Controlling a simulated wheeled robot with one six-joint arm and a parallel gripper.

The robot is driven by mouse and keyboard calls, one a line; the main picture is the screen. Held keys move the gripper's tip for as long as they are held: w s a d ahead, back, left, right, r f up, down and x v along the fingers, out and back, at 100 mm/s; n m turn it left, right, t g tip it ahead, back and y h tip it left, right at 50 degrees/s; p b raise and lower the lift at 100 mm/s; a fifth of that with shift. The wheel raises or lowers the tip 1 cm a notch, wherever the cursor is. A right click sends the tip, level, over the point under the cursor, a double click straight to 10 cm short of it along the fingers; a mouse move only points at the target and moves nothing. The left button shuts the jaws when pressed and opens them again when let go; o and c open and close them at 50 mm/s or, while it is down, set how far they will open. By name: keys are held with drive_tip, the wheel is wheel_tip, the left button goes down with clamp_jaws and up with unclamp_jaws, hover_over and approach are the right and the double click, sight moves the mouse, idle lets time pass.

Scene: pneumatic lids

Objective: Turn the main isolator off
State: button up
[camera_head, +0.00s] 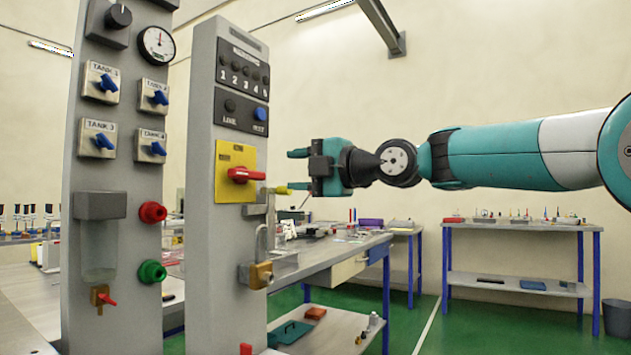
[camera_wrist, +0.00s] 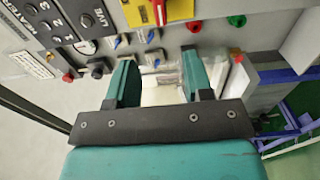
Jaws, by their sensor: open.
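The main isolator appears to be the red handle (camera_head: 245,174) on a yellow plate (camera_head: 226,191), on the right-hand grey column. The handle lies roughly level in the head view. In the wrist view the red handle (camera_wrist: 158,11) and yellow plate (camera_wrist: 180,9) are at the top edge, partly cut off. My gripper (camera_head: 298,170) is open and empty, to the right of the handle and apart from it. In the wrist view my gripper's two teal fingers (camera_wrist: 160,82) are spread, with nothing held between them.
A numbered button panel (camera_head: 242,72) is above the isolator. A brass padlock (camera_head: 259,275) hangs below it. The left column carries blue tank switches (camera_head: 98,82), a gauge (camera_head: 159,44), and red (camera_head: 152,212) and green (camera_head: 152,271) knobs. Workbenches (camera_head: 515,227) stand behind.

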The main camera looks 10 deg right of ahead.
drive_tip(key=shift+v, duration=1.75)
drive_tip(key=shift+a, duration=0.1)
drive_tip(key=s+d+f+m+g+h, duration=0.1)
drive_tip(key=s+f+m+g+h, duration=0.2)
drive_tip(key=s+f+m, duration=0.55)
drive_tip(key=s+f+m+g+h, duration=0.35)
drive_tip(key=s+f, duration=0.25)
drive_tip(key=f, duration=0.5)
drive_tip(key=s+d+f+m+g+h, duration=0.25)
drive_tip(key=s+f+m, duration=0.25)
drive_tip(key=s+f, duration=0.3)
drive_tip(key=s+d+f+m+g+h, duration=0.15)
drive_tip(key=s+d+f+m, duration=0.35)
drive_tip(key=s, duration=0.5)
wheel_tip(320, 180, up, 21)
drive_tip(key=p, duration=2.1)
drive_tip(key=shift+a, duration=0.4)
